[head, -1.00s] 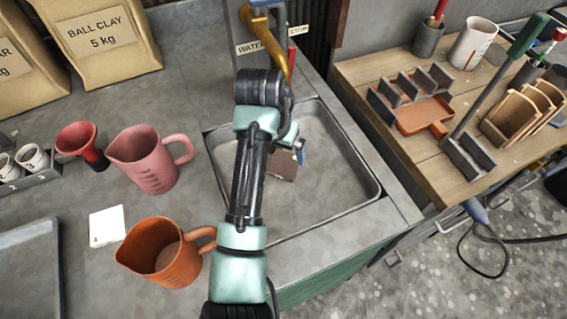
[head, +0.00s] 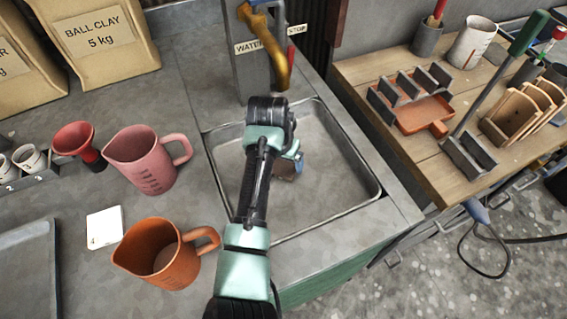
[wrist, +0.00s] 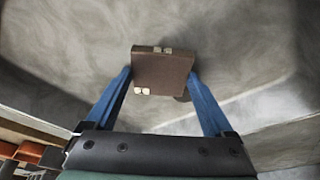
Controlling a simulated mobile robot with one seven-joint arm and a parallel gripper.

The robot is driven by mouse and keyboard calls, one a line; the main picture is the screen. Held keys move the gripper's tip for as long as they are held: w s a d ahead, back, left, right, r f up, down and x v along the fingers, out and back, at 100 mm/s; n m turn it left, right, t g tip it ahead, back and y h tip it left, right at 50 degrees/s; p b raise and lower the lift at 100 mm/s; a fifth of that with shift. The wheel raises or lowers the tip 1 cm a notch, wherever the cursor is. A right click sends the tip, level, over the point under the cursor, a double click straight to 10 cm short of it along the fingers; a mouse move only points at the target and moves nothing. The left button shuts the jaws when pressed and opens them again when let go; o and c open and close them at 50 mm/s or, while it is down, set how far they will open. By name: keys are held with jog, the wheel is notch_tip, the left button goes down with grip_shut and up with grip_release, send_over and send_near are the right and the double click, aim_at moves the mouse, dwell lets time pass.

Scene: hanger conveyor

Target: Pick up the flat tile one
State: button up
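A flat brown tile (wrist: 162,73) with small whitish marks on its edges is in the wrist view, between the tips of my gripper's (wrist: 160,74) two blue fingers. The fingertips meet its left and right sides, and it appears held over the sink floor. In the head view the tile (head: 286,169) is a small brown patch inside the metal sink (head: 330,195), partly hidden by my arm and gripper. Its far side and the exact contact at the fingertips are hard to see.
A pink jug (head: 145,160) and an orange jug (head: 160,262) stand left of the sink, with a white card (head: 104,228) near them. A yellow-brown tap (head: 277,60) rises behind the sink. A wooden bench (head: 455,175) with tools and racks is at right.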

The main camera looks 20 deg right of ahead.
jog(key=c, duration=1.1)
